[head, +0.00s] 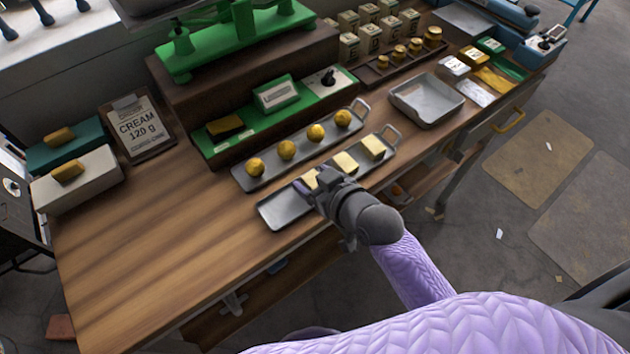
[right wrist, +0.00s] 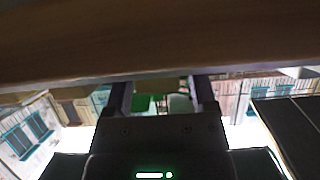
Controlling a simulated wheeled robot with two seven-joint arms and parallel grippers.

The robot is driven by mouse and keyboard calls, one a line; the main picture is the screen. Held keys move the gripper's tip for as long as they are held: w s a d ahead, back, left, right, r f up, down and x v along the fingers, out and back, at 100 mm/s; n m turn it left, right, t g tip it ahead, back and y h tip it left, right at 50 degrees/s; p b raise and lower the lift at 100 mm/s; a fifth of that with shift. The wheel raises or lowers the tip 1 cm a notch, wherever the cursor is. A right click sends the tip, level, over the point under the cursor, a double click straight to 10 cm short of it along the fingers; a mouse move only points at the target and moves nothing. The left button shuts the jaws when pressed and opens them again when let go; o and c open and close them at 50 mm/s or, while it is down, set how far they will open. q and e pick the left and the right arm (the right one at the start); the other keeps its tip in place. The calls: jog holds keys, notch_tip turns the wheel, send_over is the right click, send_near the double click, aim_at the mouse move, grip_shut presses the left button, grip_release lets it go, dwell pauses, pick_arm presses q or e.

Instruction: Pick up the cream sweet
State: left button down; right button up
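Several cream sweets lie on the front metal tray (head: 283,209). Two pale square ones (head: 345,162) and (head: 373,147) show clearly. A third cream sweet (head: 311,178) is partly covered by my right gripper (head: 305,186), which is low over the tray's left half. In the right wrist view, my right gripper's two fingers (right wrist: 165,95) stand apart, and no sweet shows clearly between them. Whether a finger touches the third sweet cannot be told. My left gripper is not in view.
A second tray (head: 300,158) behind holds several round golden sweets. A green scale (head: 235,40) on a wooden block, a CREAM 120 g sign (head: 137,127) and an empty grey tray (head: 427,98) stand around. The table's left front (head: 150,260) is clear.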

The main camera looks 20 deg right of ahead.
grip_shut()
jog(key=shift+r, duration=0.1)
